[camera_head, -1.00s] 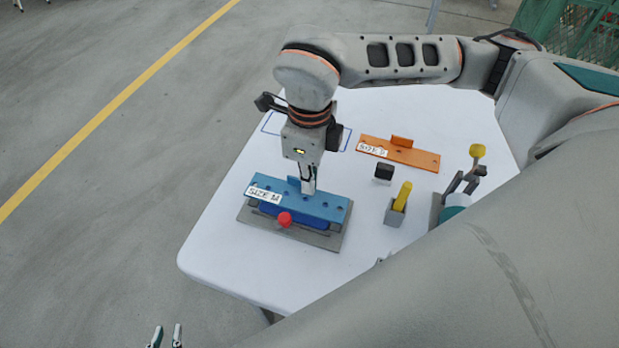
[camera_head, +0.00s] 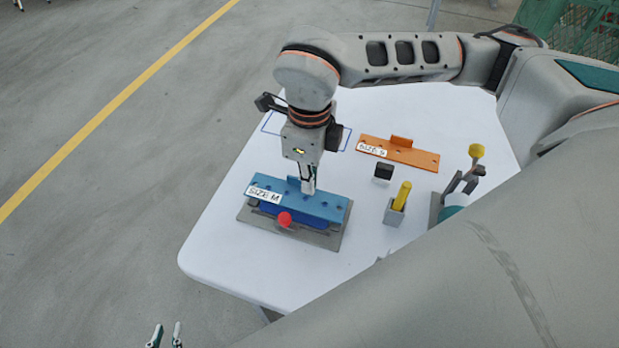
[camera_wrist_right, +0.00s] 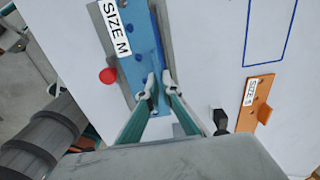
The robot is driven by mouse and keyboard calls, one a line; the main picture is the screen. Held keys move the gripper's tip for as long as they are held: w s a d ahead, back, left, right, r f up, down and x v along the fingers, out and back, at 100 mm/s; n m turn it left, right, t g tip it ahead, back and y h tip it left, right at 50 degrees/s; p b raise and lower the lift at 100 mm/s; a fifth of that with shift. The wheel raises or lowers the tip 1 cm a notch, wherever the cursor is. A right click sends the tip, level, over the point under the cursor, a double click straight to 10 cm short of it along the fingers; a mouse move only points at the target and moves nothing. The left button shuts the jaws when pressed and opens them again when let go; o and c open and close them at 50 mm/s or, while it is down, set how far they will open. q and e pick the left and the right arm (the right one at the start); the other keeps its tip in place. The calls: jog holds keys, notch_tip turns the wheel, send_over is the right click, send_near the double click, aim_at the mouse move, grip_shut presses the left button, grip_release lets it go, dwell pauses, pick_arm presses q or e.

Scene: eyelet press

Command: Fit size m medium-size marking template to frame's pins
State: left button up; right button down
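The blue size M template (camera_head: 325,207) lies over the grey frame (camera_head: 325,240) at the table's front left, roughly lined up with it. A blue part shows beneath the template. The frame's pins are hidden, so I cannot tell whether the template is seated. My right gripper (camera_head: 308,191) points down at the template's middle, its fingers closed about the upright tab. In the right wrist view, the fingertips (camera_wrist_right: 159,86) are close together over the blue template (camera_wrist_right: 133,68). My left gripper (camera_head: 165,337) is open and empty, off the table at the bottom edge.
A red knob (camera_head: 285,219) sits at the frame's front. The orange size S template (camera_head: 415,156) lies behind right. A black-topped block (camera_head: 383,171), a yellow marker in a grey holder (camera_head: 395,215) and a yellow-knobbed press tool (camera_head: 477,151) stand right. A blue outlined area (camera_head: 271,124) looks empty.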

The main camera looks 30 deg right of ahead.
dwell(0.5)
jog(key=shift+f, duration=0.4)
dwell(1.9)
jog(key=shift+f+b, duration=0.5)
jog(key=shift+f, duration=0.55)
dwell(0.3)
jog(key=c, duration=2.2)
grip_release()
